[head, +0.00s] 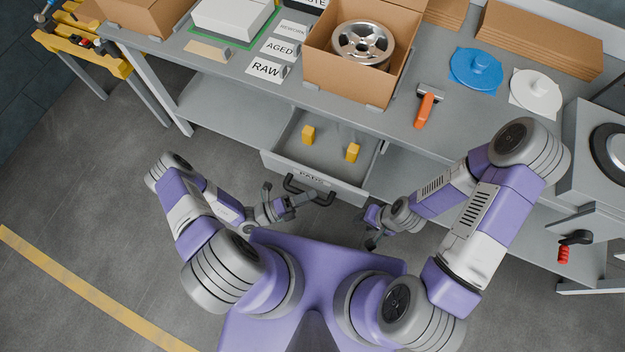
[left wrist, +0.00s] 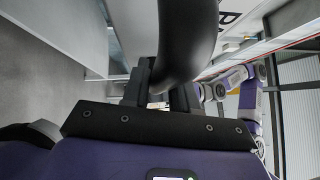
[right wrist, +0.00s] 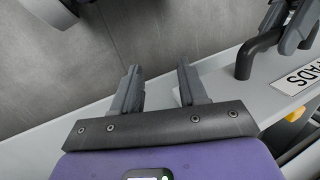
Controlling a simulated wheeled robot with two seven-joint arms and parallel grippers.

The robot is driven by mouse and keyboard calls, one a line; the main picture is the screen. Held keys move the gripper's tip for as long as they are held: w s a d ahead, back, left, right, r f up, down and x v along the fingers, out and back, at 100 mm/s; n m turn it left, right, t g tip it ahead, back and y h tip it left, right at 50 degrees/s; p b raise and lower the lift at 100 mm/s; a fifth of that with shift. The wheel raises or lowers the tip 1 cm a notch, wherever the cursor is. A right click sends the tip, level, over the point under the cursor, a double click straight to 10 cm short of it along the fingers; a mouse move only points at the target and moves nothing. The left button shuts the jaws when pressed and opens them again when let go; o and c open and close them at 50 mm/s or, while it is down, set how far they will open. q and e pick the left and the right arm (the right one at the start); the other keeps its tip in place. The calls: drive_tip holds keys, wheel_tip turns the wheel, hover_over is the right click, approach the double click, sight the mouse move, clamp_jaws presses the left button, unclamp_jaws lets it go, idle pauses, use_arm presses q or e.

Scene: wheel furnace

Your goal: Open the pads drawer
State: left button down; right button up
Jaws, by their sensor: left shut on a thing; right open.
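The pads drawer (head: 340,185) under the workbench is pulled out, and its inside shows in the head view with two yellow blocks (head: 308,134) (head: 352,152) in it. Its front bears a PADS label and a black bar handle (head: 322,201). My left gripper (head: 291,201) is shut on the handle's left part. In the left wrist view the black handle (left wrist: 187,45) stands between the fingers. My right gripper (right wrist: 160,88) is open and empty, to the right of the handle, near the drawer front. The right wrist view also shows the PADS label (right wrist: 298,78).
On the workbench (head: 235,78) stand an open cardboard box (head: 345,85) with a metal wheel (head: 362,44), RAW and AGED cards, an orange-handled tool (head: 425,110) and blue and white discs. A machine (head: 590,165) stands at the right.

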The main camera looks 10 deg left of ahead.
use_arm(q)
drive_tip(key=shift+s+a, duration=0.2)
drive_tip(key=shift+s, duration=0.6)
drive_tip(key=c, duration=1)
unclamp_jaws()
drive_tip(key=shift+v, duration=3.8)
